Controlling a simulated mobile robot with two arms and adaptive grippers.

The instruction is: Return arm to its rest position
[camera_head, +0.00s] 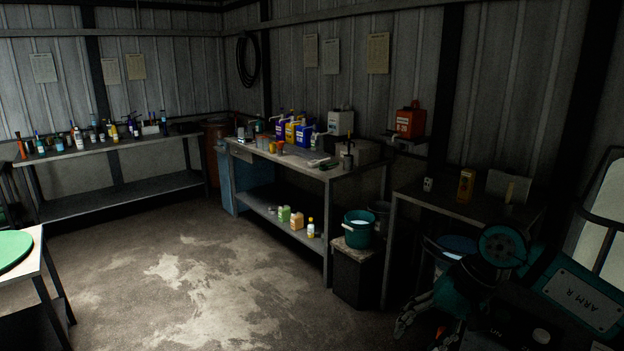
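My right arm (580,295), a dark and teal arm marked "ARM R", is folded in the lower right corner. Its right gripper (420,332) points down and to the left near the bottom edge, beside the side table. Its fingers look spread apart, with nothing seen between them, though that area is dark. My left arm and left gripper are not in view.
A metal side table (450,203) stands close behind my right arm. A green bucket (358,232) sits on a black stand left of it. A workbench (290,157) holds several bottles and jugs. A white table (22,272) is at the left edge. The middle floor is clear.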

